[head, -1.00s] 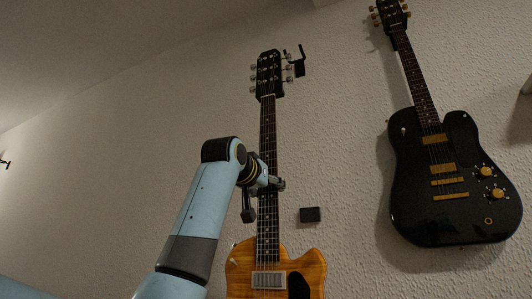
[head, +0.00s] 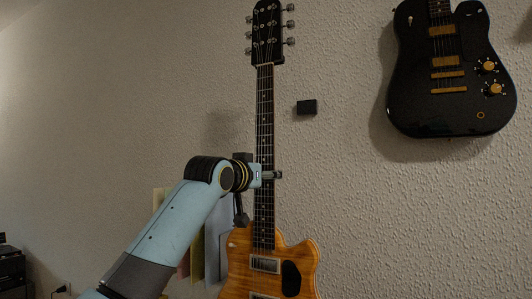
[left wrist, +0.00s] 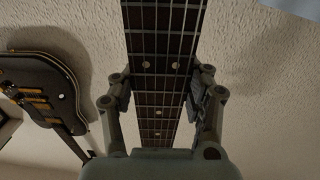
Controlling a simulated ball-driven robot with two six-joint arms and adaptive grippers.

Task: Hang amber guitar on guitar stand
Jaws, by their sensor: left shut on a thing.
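The amber guitar (head: 270,268) is upright in the head view, with its dark neck (head: 265,110) and black headstock (head: 266,32) rising above the body. My left gripper (head: 268,175) is shut on the neck, a little above the body. In the left wrist view the fretted neck (left wrist: 160,75) runs between the two fingers of my left gripper (left wrist: 162,95). The guitar's lower end is cut off by the bottom of the head view. A small black wall block (head: 307,107) is right of the neck. The hooked part of the wall stand is not in the current head view. My right gripper is not in view.
A black guitar (head: 450,75) hangs on the wall at the right; it also shows at the left of the left wrist view (left wrist: 45,85). Coloured sheets (head: 205,240) are behind my left arm. Dark equipment (head: 12,265) stands at the far left. The wall between the two guitars is mostly bare.

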